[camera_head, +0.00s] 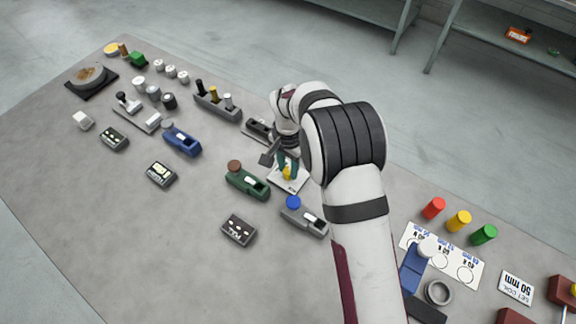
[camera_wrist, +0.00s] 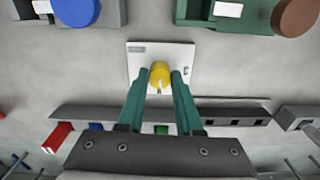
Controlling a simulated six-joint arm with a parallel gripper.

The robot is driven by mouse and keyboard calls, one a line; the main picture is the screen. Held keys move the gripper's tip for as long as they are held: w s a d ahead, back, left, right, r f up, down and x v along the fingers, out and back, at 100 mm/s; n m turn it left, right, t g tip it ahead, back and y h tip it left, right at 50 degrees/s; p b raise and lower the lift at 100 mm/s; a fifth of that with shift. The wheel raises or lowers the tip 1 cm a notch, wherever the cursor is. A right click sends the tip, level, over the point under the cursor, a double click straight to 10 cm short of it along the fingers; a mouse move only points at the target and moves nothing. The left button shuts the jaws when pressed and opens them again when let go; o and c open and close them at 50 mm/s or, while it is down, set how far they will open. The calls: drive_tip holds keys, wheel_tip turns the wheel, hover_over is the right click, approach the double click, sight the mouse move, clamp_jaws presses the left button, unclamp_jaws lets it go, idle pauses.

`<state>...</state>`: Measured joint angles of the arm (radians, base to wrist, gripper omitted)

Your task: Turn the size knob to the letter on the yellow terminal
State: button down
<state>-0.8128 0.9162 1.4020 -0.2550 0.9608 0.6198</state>
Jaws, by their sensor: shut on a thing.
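The yellow knob (camera_head: 287,172) stands on a small white plate (camera_head: 300,183) near the middle of the table. In the wrist view the knob (camera_wrist: 159,75) sits between the green fingertips of my gripper (camera_wrist: 159,84), which is shut on it from both sides. A pale mark shows on the knob's near side. The plate (camera_wrist: 142,62) has a small dark label at its upper left; its letters are too small to read. In the head view my gripper (camera_head: 288,166) is partly hidden by my arm. I cannot tell which device is the yellow terminal.
Small dark boxes with pale markings (camera_head: 161,173) (camera_head: 239,230) lie to the left. A green carrier with a brown knob (camera_head: 247,181) and a grey one with a blue knob (camera_head: 305,215) stand close by. Coloured pegs (camera_head: 459,221) stand at right. The front-left table is clear.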

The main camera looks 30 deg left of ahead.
sight(288, 170)
drive_tip(key=n, duration=0.4)
drive_tip(key=shift+n, duration=1.6)
drive_tip(key=c, duration=0.6)
unclamp_jaws()
wheel_tip(288, 170, up, 16)
drive_tip(key=shift+f, duration=0.1)
